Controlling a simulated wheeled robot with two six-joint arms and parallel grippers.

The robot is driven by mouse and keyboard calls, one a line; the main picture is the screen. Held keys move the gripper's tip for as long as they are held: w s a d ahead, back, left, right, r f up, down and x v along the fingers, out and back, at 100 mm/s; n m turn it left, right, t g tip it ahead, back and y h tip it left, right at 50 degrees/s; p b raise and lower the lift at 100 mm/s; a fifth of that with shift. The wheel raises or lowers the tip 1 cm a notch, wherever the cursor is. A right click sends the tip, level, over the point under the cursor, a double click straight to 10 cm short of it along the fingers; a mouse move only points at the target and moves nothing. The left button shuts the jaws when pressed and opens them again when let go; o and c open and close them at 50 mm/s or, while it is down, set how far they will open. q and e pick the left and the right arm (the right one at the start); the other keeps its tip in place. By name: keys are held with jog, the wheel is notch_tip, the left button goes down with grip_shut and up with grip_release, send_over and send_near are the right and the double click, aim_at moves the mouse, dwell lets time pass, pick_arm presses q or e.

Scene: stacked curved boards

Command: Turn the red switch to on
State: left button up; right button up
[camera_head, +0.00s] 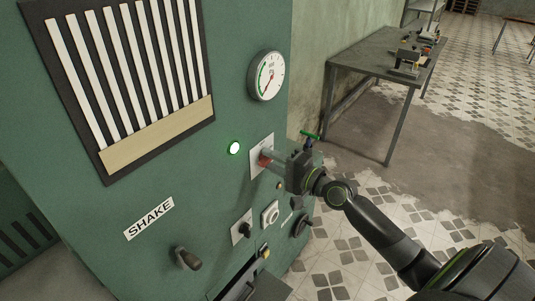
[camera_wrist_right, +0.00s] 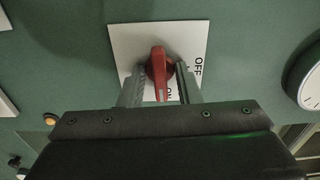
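The red switch (camera_wrist_right: 158,68) is a rotary knob on a white plate (camera_wrist_right: 135,42) marked OFF and ON. In the right wrist view its pale pointer line points down the picture, beside the partly hidden ON label; OFF (camera_wrist_right: 198,66) is to the right. In the head view the red switch (camera_head: 265,158) is mostly hidden by my right gripper (camera_head: 273,160). In the right wrist view the two fingers of my right gripper (camera_wrist_right: 161,85) stand on either side of the knob, with gaps seen between them and its handle. My left gripper is not in view.
More knobs (camera_head: 270,214) sit below the switch. A metal table (camera_head: 372,62) stands behind at the right.

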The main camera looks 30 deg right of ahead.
jog(key=shift+o, duration=0.2)
jog(key=shift+s, duration=0.1)
jog(key=b+v, duration=0.1)
jog(key=v, duration=0.6)
dwell(0.6)
